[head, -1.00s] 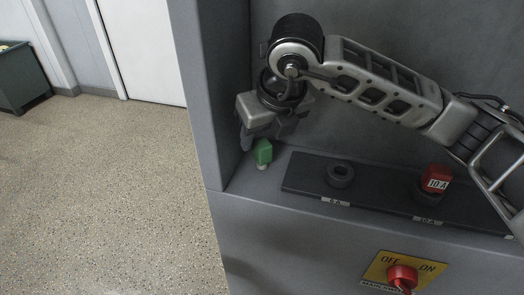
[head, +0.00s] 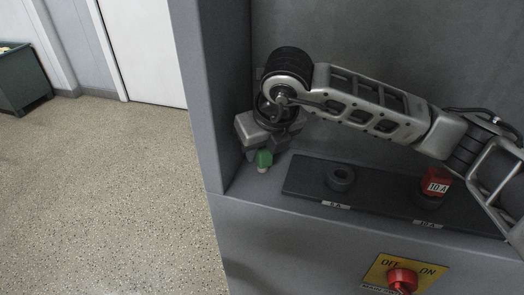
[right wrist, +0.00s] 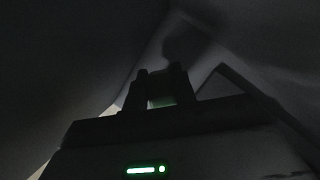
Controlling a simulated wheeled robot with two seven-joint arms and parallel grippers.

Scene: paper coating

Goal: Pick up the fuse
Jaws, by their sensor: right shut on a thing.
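The fuse (head: 264,159) is a small green block with a pale lower end, at the left end of the grey cabinet ledge. My right gripper (head: 263,151) reaches down over it from above and is shut on it, with the fuse's lower part showing below the fingers. In the right wrist view, which is very dark, the fuse (right wrist: 160,101) shows dimly between the two fingers. I cannot tell whether its lower end touches the ledge. My left gripper is not in view.
A black panel (head: 300,183) on the ledge has an empty round socket (head: 340,177) and a red fuse marked 10 A (head: 436,184). Below is a red OFF/ON switch (head: 402,279). The cabinet's left wall (head: 208,100) stands close beside the gripper.

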